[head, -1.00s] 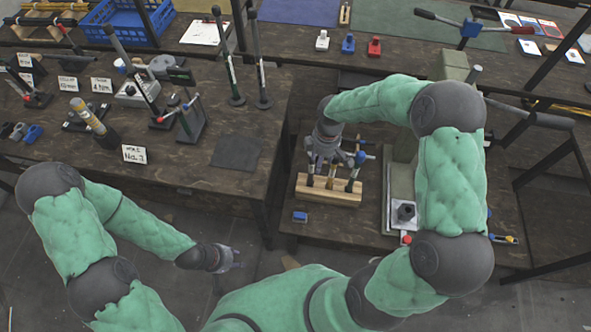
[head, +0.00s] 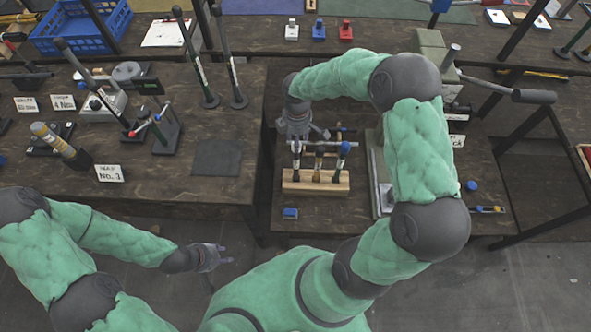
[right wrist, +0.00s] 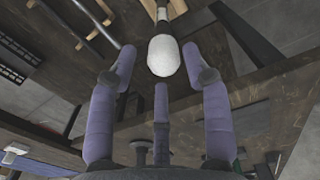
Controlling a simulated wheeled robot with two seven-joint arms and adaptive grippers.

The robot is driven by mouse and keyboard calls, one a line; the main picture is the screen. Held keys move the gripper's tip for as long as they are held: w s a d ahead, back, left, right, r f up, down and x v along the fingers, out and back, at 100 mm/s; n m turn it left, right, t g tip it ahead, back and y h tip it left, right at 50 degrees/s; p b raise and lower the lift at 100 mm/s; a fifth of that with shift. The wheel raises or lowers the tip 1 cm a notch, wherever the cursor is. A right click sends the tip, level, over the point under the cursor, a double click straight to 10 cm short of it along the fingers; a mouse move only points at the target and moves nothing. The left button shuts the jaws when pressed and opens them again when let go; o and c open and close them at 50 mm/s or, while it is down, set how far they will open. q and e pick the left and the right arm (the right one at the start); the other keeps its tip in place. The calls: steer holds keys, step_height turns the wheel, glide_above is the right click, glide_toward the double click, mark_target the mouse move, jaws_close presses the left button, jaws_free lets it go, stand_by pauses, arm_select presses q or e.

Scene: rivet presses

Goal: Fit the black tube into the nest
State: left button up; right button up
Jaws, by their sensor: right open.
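My right gripper (head: 297,130) is over the left end of a wooden rack (head: 300,188) holding several upright hand tools. In the right wrist view its purple fingers (right wrist: 163,75) are spread open around and below a white-knobbed tool (right wrist: 164,52), with no clear grip on it. That is likely the rack's left tool (head: 296,150). I cannot single out the black tube. The nest is not clearly visible; my right arm covers part of the press area.
A press with a grey-green column (head: 432,45) and a long black-gripped lever (head: 533,96) stands behind my right arm. A small blue block (head: 290,213) lies in front of the rack. The left table (head: 225,195) holds labelled stations and a dark mat (head: 217,157).

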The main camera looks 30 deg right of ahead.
step_height(320, 180, down, 3)
steer(key=shift+f+b, duration=0.15)
steer(key=shift+b, duration=0.2)
steer(key=f+b, duration=0.2)
steer(key=f, duration=0.3)
steer(key=shift+a, duration=0.2)
steer(key=shift+s, duration=0.1)
jaws_close()
